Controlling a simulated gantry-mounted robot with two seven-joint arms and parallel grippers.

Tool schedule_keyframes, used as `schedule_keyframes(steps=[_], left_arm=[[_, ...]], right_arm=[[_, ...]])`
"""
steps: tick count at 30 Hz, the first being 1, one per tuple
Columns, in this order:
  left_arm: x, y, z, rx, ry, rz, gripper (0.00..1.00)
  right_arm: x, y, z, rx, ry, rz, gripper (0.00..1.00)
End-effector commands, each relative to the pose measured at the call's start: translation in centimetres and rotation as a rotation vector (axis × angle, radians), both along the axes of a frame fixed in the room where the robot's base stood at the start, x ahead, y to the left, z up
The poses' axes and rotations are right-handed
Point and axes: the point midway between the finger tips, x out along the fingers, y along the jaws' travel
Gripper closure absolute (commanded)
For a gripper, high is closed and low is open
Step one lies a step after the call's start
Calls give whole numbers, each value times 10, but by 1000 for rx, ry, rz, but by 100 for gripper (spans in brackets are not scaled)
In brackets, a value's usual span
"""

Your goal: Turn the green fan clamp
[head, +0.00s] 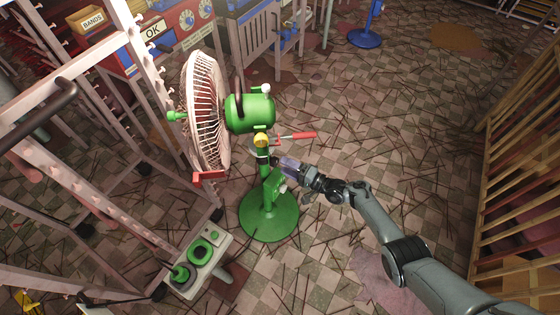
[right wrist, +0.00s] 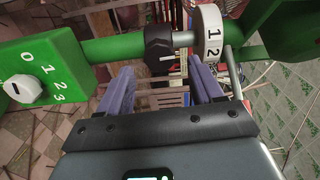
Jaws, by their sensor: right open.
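The green fan (head: 248,112) stands on a round green base, its white cage facing left. In the right wrist view a black hexagonal clamp knob (right wrist: 159,50) with a white mark sits on a metal shaft beside the green pole. A white ring (right wrist: 208,34) numbered 1 and 2 is to its right. My right gripper (head: 282,162) is beside the fan's pole; in the right wrist view its purple fingers (right wrist: 161,82) are open, with the knob ahead between them. I cannot tell whether they touch it. My left gripper is not in view.
A green control box (right wrist: 42,75) with a white dial is at left in the right wrist view. A red-handled lever (head: 298,135) juts from the fan. A grey unit with green rings (head: 200,262) stands front left. White racks stand left, slatted wood right. Stick-strewn floor lies between.

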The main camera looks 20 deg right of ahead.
Motion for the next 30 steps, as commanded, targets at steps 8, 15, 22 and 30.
schedule_keyframes(steps=[8,15,22,30], left_arm=[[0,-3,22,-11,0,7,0],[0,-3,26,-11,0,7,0],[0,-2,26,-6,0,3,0],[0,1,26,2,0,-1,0]], right_arm=[[-38,-28,2,-1,1,0,34],[-53,-38,1,0,-1,0,34],[-54,-40,0,0,-2,0,34],[-55,-40,0,1,1,0,34]])
